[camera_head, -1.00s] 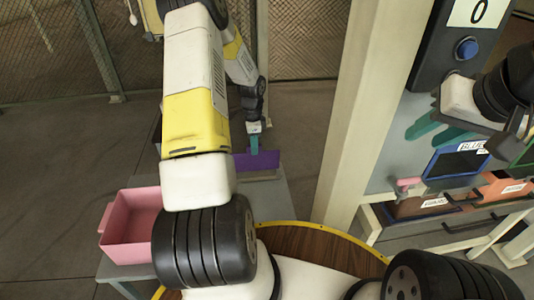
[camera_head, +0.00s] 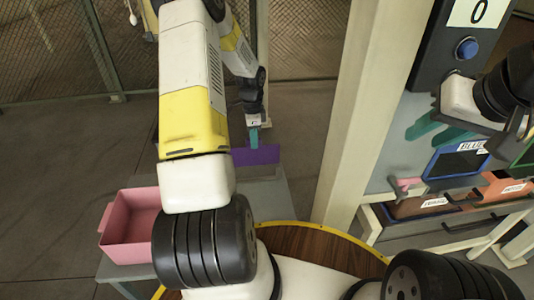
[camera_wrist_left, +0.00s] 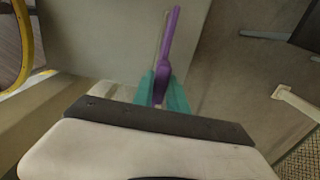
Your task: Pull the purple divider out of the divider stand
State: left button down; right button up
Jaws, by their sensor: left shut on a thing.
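The purple divider (camera_head: 262,155) is a flat panel above the grey table, left of the pillar. My left gripper (camera_head: 253,137) has its teal fingers shut on the divider's upper edge. In the left wrist view, the divider (camera_wrist_left: 167,50) shows as a narrow purple strip between the two teal fingertips (camera_wrist_left: 162,90). The divider stand is hard to make out under the panel, so I cannot tell whether the divider's lower edge is still inside it. My right gripper (camera_head: 438,130) is at the right, its teal fingers spread apart and empty.
A pink open box (camera_head: 128,240) stands at the table's left end. A cream pillar (camera_head: 350,130) rises right of the grey table (camera_head: 276,195). Labelled bins, one blue-framed (camera_head: 455,163), and a dark panel with a blue button (camera_head: 466,48) are at the right.

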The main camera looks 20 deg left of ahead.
pick_arm(q)
jog(key=shift+r, duration=0.1)
jog(key=shift+r, duration=1.9)
